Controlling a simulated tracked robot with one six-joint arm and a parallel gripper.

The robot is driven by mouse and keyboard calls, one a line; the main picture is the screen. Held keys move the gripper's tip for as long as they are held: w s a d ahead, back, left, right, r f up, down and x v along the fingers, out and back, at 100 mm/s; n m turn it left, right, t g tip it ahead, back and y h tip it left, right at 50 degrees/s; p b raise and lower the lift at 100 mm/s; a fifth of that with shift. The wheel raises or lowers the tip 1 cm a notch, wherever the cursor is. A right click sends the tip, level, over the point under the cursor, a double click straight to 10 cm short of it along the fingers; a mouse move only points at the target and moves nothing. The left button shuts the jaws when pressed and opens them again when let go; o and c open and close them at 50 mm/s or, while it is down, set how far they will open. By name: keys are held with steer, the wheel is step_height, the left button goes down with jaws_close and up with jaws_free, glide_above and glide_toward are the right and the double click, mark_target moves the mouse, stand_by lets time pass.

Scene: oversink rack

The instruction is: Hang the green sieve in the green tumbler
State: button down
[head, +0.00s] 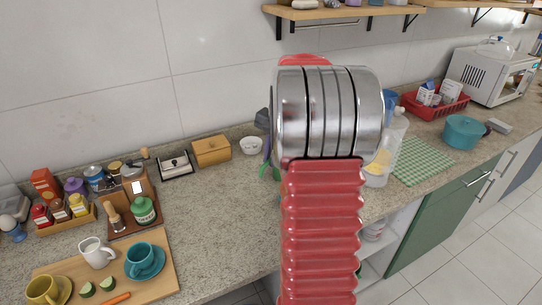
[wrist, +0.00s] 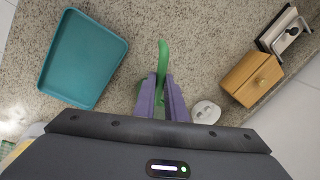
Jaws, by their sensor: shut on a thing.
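My gripper (wrist: 163,98) has purple fingers and is shut on a green piece (wrist: 163,62), which I take to be part of the green sieve. It sticks out past the fingertips in the wrist view; the rest of the sieve is hidden. In the head view my red and steel arm covers most of the gripper.
A teal tray (wrist: 84,58) lies on the counter in the wrist view. A wooden box (head: 211,151) and a white dish (head: 251,146) stand near the wall. Cups and jars crowd the left. A red rack (head: 436,105) and teal pot (head: 463,132) stand right, by a green checked cloth (head: 421,160).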

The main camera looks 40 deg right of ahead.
stand_by(0.3)
steer(key=c, duration=1.7)
jaws_free()
steer(key=s+r, duration=0.1)
steer(key=r, duration=0.8)
steer(key=s+r, duration=0.1)
steer(key=r, duration=0.3)
steer(key=shift+s+d+r, duration=0.15)
steer(key=shift+s+d, duration=0.1)
steer(key=shift+s, duration=0.05)
